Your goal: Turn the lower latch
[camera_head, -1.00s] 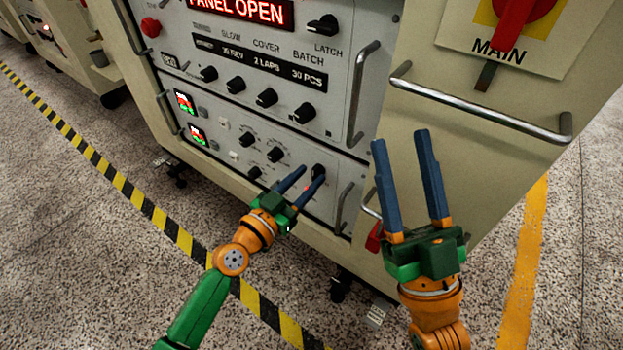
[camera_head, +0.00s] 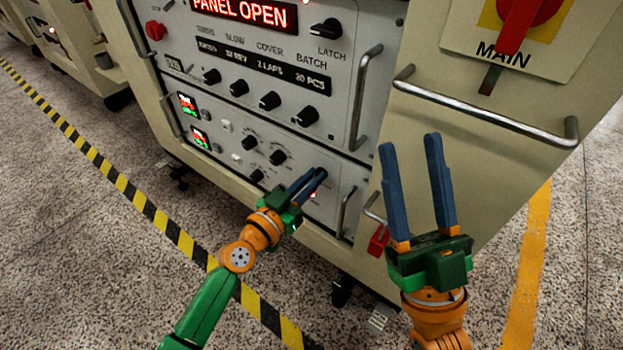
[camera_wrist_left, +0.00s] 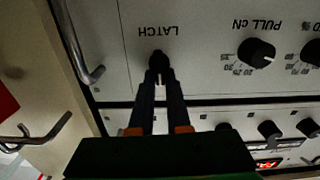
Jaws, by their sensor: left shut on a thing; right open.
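The lower latch is a black knob (camera_wrist_left: 159,62) on the lower grey panel (camera_head: 237,110). In the left wrist view it sits beside the printed word LATCH, between my left fingertips. My left gripper (camera_head: 320,172) is shut on this knob, and its blue fingers hide most of it in the head view. My left gripper (camera_wrist_left: 160,75) also shows in the left wrist view. My right gripper (camera_head: 408,140) is open and empty, held in front of the cabinet to the right. An upper latch knob (camera_head: 326,28) sits on the upper panel, marked LATCH.
Metal handles (camera_head: 366,95) and (camera_head: 346,210) stand out from the panels near the latch. A long bar handle (camera_head: 485,110) crosses the cabinet behind my right gripper. Other knobs (camera_head: 277,158) lie left of the lower latch. The speckled floor in front is clear.

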